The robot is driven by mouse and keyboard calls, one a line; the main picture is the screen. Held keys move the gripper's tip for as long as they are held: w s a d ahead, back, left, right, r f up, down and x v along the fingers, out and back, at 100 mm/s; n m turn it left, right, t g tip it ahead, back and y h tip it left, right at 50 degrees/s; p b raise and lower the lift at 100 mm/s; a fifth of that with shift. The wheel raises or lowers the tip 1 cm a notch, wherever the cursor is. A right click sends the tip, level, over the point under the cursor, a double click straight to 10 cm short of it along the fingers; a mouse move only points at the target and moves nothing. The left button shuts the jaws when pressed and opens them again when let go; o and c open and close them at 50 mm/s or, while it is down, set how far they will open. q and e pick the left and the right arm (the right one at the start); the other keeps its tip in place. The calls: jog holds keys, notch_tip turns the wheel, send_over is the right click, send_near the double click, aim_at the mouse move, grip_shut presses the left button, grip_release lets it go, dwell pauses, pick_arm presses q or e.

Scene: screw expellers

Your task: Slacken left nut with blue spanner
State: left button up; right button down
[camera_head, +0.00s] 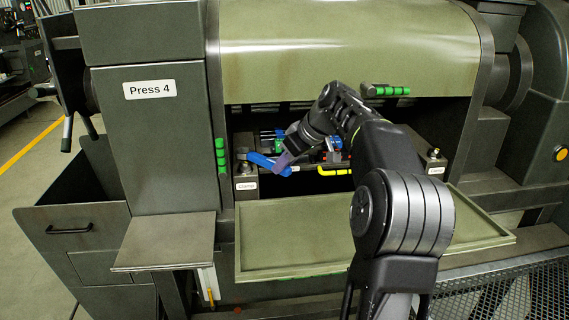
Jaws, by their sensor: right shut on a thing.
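My right gripper (282,162) reaches in from the right and is shut on the blue spanner (262,161). The spanner lies tilted, its left end close to the left nut (244,168) on the post above the left "Clamp" label. I cannot tell whether the spanner's jaw sits around the nut or only beside it. A second nut (435,153) stands at the right clamp, clear of my arm. My left gripper is not in view.
The press opening holds several small coloured tools, partly hidden behind my right arm, and a yellow handle (335,172). A green grip (220,155) stands upright just left of the left clamp. An empty tray (300,268) juts out below, and a metal shelf (165,240) is at the left.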

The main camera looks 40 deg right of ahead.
jog(key=shift+s+a+b, duration=0.5)
jog(key=shift+s+b, duration=0.15)
jog(key=shift+b, duration=0.05)
jog(key=s+a+r+b, duration=0.1)
jog(key=s+a+b, duration=0.4)
jog(key=s+a, duration=0.2)
jog(key=shift+s+r, duration=0.3)
jog(key=shift+s, duration=0.75)
jog(key=shift+d, duration=0.1)
